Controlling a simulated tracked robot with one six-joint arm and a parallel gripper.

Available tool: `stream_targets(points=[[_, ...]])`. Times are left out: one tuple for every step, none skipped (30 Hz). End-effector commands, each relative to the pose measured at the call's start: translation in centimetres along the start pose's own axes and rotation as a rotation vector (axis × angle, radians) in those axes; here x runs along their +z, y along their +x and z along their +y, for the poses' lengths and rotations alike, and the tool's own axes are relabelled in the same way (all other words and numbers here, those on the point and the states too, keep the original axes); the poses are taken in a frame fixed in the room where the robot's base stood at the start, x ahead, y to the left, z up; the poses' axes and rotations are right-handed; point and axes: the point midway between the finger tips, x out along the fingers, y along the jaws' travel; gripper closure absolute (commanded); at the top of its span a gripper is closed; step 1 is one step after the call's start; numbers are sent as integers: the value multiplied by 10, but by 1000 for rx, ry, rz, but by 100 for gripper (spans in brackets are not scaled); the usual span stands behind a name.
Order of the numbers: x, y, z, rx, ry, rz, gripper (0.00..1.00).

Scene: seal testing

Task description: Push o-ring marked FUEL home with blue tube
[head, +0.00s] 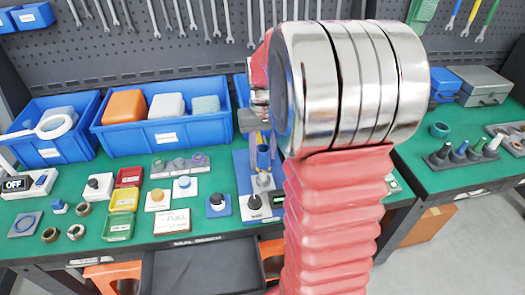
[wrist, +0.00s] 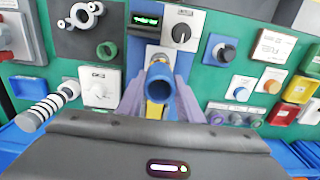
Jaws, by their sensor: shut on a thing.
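My gripper (wrist: 160,95) is shut on the blue tube (wrist: 160,77). In the wrist view the tube's open end faces the camera, between the two greyish fingers. In the head view the blue tube (head: 263,157) shows upright over the blue-and-white test stand (head: 253,205), left of my arm; my arm hides part of the gripper. A white plate lettered FUEL (head: 172,222) lies on the green bench; it also shows in the wrist view (wrist: 274,45). I cannot make out an o-ring on it. The tube's lower end and what lies under it are hidden.
Blue bins (head: 165,130) stand along the back left. A grey strip with several coloured rings (head: 180,164), knob plates, and red, yellow and green trays (head: 118,226) lie left of the stand. A rack of cone-tipped tools (head: 465,152) stands on the right bench.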

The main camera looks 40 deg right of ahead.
Motion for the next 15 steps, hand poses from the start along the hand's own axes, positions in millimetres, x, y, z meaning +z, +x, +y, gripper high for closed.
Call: stream_targets(points=[[0,1,0,0,0,0,89],[0,1,0,0,0,0,89],[0,2,0,0,0,0,89],[0,2,0,0,0,0,89],[0,3,0,0,0,0,89],[0,3,0,0,0,0,89],[0,4,0,0,0,0,89],[0,4,0,0,0,0,89],[0,5,0,0,0,0,89],[0,5,0,0,0,0,89],[0,5,0,0,0,0,89],[0,6,0,0,0,0,89],[0,6,0,0,0,0,89],[0,7,0,0,0,0,89],[0,8,0,0,0,0,89]])
